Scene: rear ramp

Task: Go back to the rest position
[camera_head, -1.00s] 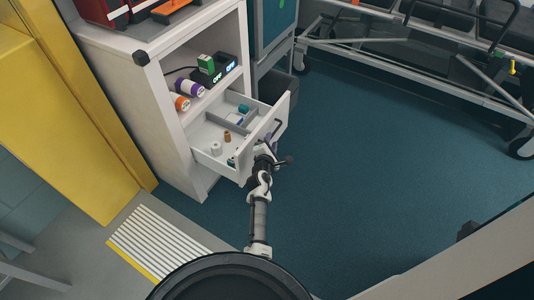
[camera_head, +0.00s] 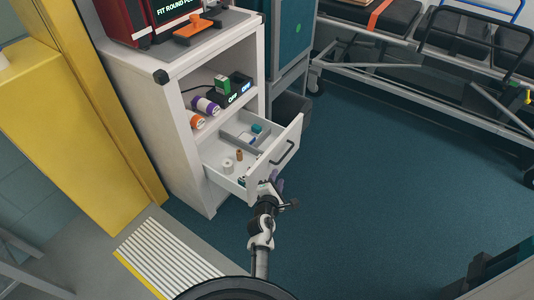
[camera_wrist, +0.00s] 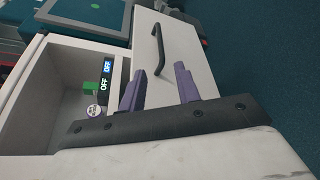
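My gripper (camera_head: 272,185) is just in front of the pulled-out white drawer (camera_head: 212,172), near its lower front corner. In the wrist view its two purple fingers (camera_wrist: 159,72) are apart with nothing between them. The black bar handle (camera_head: 284,154) of the drawer shows beyond the fingertips in the wrist view (camera_wrist: 158,50); the fingers look clear of it. Inside the drawer are a white roll (camera_head: 228,166), a small brown bottle (camera_head: 239,155) and a teal item (camera_head: 257,128).
The white cabinet (camera_head: 180,160) has an open shelf with white bottles (camera_head: 204,105), a green box (camera_head: 221,84) and dark OFF-labelled devices (camera_head: 240,90). A yellow block (camera_head: 60,120) stands left. A wheeled stretcher (camera_head: 440,70) stands at the back right. The blue-green floor (camera_head: 390,170) is clear.

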